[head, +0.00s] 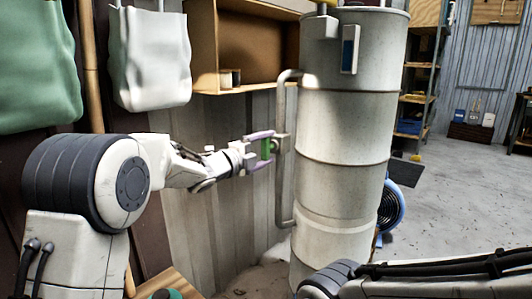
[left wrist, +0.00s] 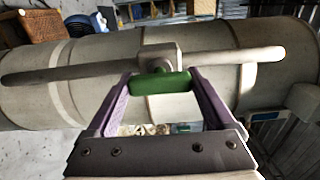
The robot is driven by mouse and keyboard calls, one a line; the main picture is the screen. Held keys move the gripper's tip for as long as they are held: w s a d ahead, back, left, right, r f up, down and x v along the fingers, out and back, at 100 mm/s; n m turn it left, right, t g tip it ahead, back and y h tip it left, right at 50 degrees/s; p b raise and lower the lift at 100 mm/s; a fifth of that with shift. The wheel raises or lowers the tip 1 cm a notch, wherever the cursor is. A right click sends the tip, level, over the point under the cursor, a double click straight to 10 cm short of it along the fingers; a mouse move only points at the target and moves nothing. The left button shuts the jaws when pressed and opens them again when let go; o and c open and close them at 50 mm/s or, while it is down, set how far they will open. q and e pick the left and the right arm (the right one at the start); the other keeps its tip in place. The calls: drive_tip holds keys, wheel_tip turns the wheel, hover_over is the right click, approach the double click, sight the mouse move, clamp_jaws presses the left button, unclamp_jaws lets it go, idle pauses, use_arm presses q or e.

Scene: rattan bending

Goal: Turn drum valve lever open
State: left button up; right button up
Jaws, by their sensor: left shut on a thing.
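The tall pale grey drum (head: 340,130) stands upright right of centre in the head view, and lies sideways across the left wrist view (left wrist: 110,60). A grey pipe (head: 281,180) runs down its left side, with a valve body (left wrist: 160,60) midway along it. The green valve lever (head: 266,149) sticks out from the valve and shows in the left wrist view (left wrist: 160,83). My left gripper (head: 262,148), with purple fingers, is shut on the lever, one finger at each end of it. My right gripper is out of view.
A wooden wall shelf (head: 245,55) is above and behind my left gripper. White (head: 150,60) and green (head: 35,65) bags hang at left. A blue fan (head: 391,205) stands behind the drum. The floor at right (head: 450,200) is mostly clear.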

use_arm(q)
drive_tip(key=shift+f, duration=0.1)
drive_tip(key=o, duration=1.1)
drive_tip(key=p+v, duration=0.1)
drive_tip(key=v, duration=0.9)
drive_tip(key=shift+s+a+p, duration=0.2)
drive_tip(key=shift+p, duration=0.15)
